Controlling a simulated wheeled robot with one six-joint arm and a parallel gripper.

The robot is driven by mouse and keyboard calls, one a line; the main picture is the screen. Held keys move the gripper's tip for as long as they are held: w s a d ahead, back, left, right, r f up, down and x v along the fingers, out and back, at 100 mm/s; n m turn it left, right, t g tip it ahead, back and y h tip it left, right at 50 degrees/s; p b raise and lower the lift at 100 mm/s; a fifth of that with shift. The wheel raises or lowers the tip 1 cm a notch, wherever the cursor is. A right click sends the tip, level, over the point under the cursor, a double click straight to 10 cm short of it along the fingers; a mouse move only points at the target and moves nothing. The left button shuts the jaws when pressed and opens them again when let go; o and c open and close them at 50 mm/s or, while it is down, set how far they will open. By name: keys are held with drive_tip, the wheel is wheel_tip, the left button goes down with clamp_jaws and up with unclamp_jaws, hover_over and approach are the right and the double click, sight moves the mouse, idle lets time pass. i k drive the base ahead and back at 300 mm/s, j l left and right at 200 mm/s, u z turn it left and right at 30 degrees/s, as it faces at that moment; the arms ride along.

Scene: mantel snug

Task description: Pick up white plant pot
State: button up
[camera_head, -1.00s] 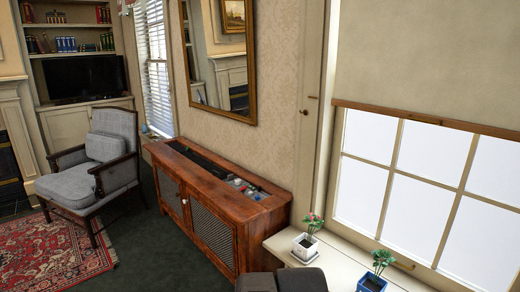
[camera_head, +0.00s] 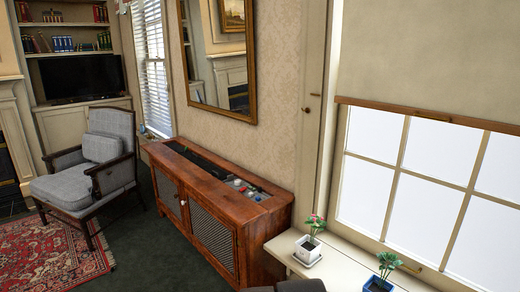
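A white plant pot (camera_head: 307,249) holding a small plant with green leaves and reddish flowers (camera_head: 314,226) stands upright on the pale window ledge (camera_head: 341,270) at the lower right. A blue pot (camera_head: 377,285) with a similar plant (camera_head: 388,263) stands to its right on the same ledge, cut by the bottom edge. No gripper fingers show in the view. A dark rounded shape sits at the bottom edge, just below and left of the white pot; I cannot tell what it is.
A wooden cabinet (camera_head: 215,213) with items in its open top stands left of the ledge. A grey armchair (camera_head: 85,185) and a red patterned rug (camera_head: 55,250) lie further left. Dark floor (camera_head: 150,250) is clear between rug and cabinet. A large window (camera_head: 425,195) rises behind the pots.

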sight(308, 249)
drive_tip(key=k+l, duration=0.1)
drive_tip(key=i+l+u, duration=0.3)
drive_tip(key=i+l, duration=0.15)
drive_tip(key=i, duration=0.25)
drive_tip(key=i+l+u, duration=0.3)
drive_tip(key=i+l, duration=0.3)
drive_tip(key=i, duration=0.1)
